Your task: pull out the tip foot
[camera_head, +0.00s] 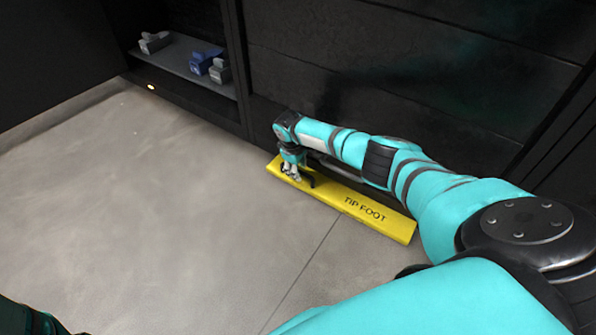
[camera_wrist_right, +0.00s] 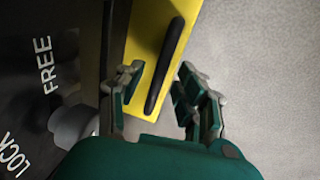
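The yellow tip foot (camera_head: 395,225), labelled TIP FOOT, lies low along the base of the dark cabinet, over the grey floor. My right gripper (camera_head: 293,174) is down at its far left end. In the right wrist view, the yellow surface (camera_wrist_right: 146,22) carries a long black handle bar (camera_wrist_right: 165,62). My right gripper (camera_wrist_right: 162,72) is open, with one finger on each side of the bar and visible gaps. How deep the fingertips reach cannot be told. My left gripper is not in view.
A grey knob (camera_wrist_right: 76,127) sits on a black panel marked FREE and LOCK, beside the left finger in the wrist view. An open cabinet shelf (camera_head: 180,62) holds grey and blue devices (camera_head: 206,62). The floor (camera_head: 150,210) at left is clear.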

